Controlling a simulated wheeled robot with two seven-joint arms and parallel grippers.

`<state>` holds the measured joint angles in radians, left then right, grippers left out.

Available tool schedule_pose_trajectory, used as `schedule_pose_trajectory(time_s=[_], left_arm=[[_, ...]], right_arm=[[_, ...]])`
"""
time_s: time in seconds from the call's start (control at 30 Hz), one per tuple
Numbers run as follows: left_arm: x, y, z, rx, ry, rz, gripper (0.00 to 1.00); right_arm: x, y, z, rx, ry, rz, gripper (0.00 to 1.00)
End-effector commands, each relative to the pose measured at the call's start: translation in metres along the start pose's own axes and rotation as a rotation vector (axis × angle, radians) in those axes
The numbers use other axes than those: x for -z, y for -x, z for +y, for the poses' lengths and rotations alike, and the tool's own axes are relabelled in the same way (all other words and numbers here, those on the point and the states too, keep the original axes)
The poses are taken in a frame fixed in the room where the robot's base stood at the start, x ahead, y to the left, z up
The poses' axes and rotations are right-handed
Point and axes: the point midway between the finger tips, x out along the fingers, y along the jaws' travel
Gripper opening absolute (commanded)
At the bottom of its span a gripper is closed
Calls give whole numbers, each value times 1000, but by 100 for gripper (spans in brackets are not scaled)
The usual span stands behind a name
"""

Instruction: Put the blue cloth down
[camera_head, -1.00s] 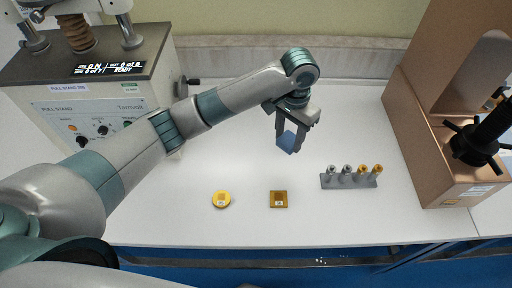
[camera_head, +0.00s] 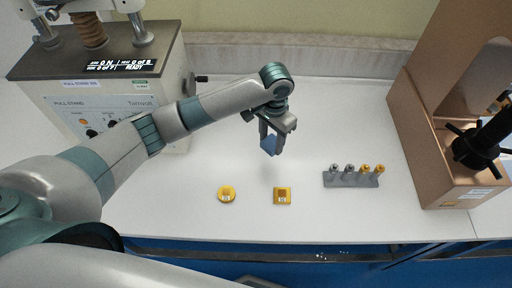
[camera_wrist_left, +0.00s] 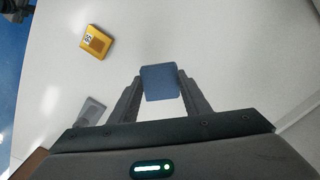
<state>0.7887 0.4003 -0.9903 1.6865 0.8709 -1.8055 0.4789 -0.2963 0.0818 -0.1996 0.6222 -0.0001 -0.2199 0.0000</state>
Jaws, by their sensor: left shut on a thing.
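The blue cloth (camera_head: 269,146) is a small folded piece held between the fingertips of my left gripper (camera_head: 271,140). In the left wrist view the cloth (camera_wrist_left: 160,82) shows as a flat blue square, with a finger of the left gripper (camera_wrist_left: 159,98) on each side. The gripper points down over the white bench (camera_head: 330,115), and the cloth appears to hang above the bench top. The exact height is hard to tell. My right gripper is not seen.
A pull stand (camera_head: 110,100) is at left, a brown tester (camera_head: 425,130) at right.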

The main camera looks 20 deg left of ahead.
Motion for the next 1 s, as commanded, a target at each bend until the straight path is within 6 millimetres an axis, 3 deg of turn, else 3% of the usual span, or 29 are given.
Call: schedule_pose_trajectory(time_s=[0.1, 0.3, 0.77, 1.0], left_arm=[[-14, -11, -19, 2, 3, -4, 25], [-26, -25, -37, 1, 1, -1, 25], [-27, -31, -39, 0, 0, 0, 25], [-28, -56, -39, 0, 2, -2, 25]], right_arm=[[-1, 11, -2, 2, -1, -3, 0], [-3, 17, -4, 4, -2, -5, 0], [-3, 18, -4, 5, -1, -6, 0], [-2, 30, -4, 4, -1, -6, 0]])
